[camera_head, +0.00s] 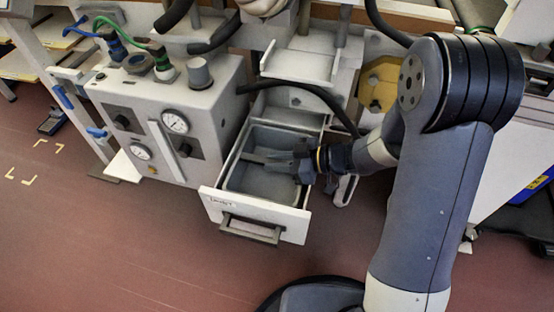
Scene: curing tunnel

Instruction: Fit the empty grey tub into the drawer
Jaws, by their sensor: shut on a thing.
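The drawer (240,204) is pulled out of the white cabinet, its front panel and dark handle facing me. The grey tub (262,183) shows inside the drawer's walls, and its inside looks empty. My gripper (281,160) reaches in from the right over the drawer and is shut on the tub. The fingers partly hide the tub's right and rear parts. I cannot tell whether the tub rests fully on the drawer floor.
A control box (170,115) with gauges, knobs and hoses stands left of the drawer. A white shelf (298,66) and a black hose (300,86) are above and behind it. A yellow part (380,82) is behind my arm. The red floor (150,245) in front is clear.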

